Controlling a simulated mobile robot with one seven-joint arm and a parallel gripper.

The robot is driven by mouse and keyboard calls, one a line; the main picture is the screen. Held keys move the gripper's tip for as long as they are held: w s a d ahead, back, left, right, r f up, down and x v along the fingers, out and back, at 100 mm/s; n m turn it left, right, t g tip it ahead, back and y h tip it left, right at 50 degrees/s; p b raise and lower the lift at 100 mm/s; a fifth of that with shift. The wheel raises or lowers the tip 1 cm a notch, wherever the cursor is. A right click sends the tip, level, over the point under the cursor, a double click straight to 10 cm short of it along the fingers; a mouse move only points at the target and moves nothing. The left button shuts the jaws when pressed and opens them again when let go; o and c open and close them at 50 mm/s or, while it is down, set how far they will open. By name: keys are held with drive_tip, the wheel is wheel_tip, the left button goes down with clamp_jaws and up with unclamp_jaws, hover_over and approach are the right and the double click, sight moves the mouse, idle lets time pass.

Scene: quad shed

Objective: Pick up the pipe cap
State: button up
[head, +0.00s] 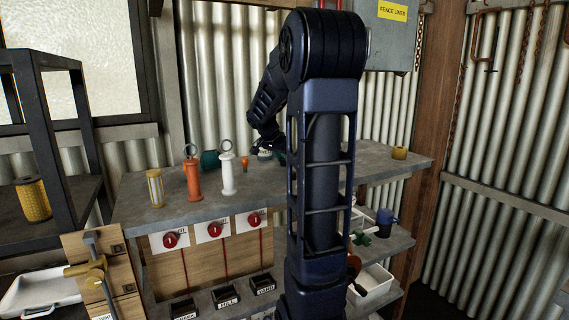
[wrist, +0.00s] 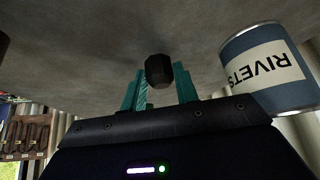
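The pipe cap (wrist: 160,70) is a small dark, faceted piece in the middle of the wrist view. It sits between the two teal fingertips of my gripper (wrist: 160,88), with a finger against each side, so my gripper looks shut on it. Whether it still touches the grey bench top (wrist: 100,45) is not clear. In the head view my gripper (head: 267,148) is low over the back of the bench (head: 230,205), partly behind my own arm. I cannot make out the cap there.
A blue-and-white RIVETS can (wrist: 268,70) stands close beside my gripper. An orange cylinder (head: 192,180) and a white one (head: 227,176), both with rings, stand left on the bench. A yellow jar (head: 155,188) is further left. A yellowish piece (head: 399,153) lies right.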

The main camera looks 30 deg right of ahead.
drive_tip(key=shift+c, duration=1)
drive_tip(key=shift+r, duration=0.15)
